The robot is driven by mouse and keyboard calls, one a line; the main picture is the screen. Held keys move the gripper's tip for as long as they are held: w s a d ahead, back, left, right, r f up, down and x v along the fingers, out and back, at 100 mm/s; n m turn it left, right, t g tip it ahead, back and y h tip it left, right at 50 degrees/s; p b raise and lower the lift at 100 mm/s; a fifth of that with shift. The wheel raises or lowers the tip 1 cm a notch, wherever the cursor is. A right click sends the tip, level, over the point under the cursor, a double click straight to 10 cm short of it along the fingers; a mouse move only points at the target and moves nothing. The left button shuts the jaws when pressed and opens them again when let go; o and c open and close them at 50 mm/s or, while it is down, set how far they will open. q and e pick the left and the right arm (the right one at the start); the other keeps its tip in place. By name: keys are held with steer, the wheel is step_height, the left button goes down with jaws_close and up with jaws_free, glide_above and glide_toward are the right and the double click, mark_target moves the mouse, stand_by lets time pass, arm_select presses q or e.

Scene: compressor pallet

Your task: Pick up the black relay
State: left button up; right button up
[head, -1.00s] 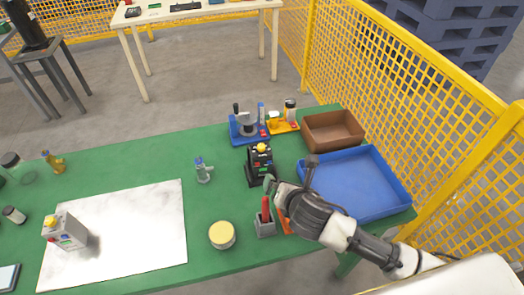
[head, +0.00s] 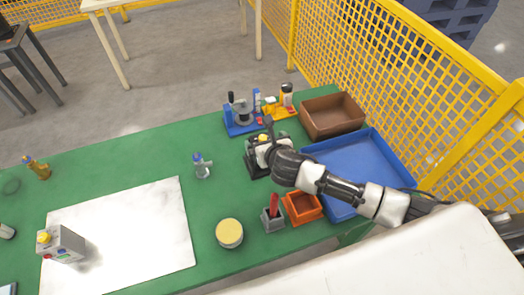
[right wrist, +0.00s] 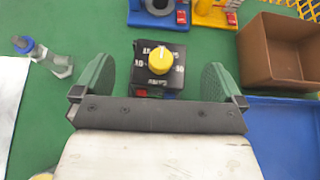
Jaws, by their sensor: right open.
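The black relay (right wrist: 147,72) has a yellow knob (right wrist: 161,61) on its dark, white-marked top face. In the right wrist view it sits just ahead of and between the two green fingers of my right gripper (right wrist: 157,78), which is open and empty. In the head view the right gripper (head: 264,150) is over the relay on the green table and hides much of it; a black base (head: 254,167) shows beneath. I cannot tell whether the fingers touch the relay. My left gripper is not in view.
A blue tray (head: 392,160) and a brown bin (head: 333,105) stand to the right. A blue fixture (head: 238,121) is behind the relay. An orange bin (head: 303,208), a grey holder with a red item (head: 272,220) and a yellow-lidded tin (head: 229,233) stand in front.

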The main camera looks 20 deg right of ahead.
mark_target(261, 136)
steer(key=shift+p+x, duration=0.4)
steer(key=shift+x, duration=2.15)
steer(key=shift+r, duration=0.15)
steer(key=c, duration=1.4)
steer(key=shift+c, duration=0.6)
steer(key=shift+s+r, duration=0.1)
steer(key=shift+r, duration=0.05)
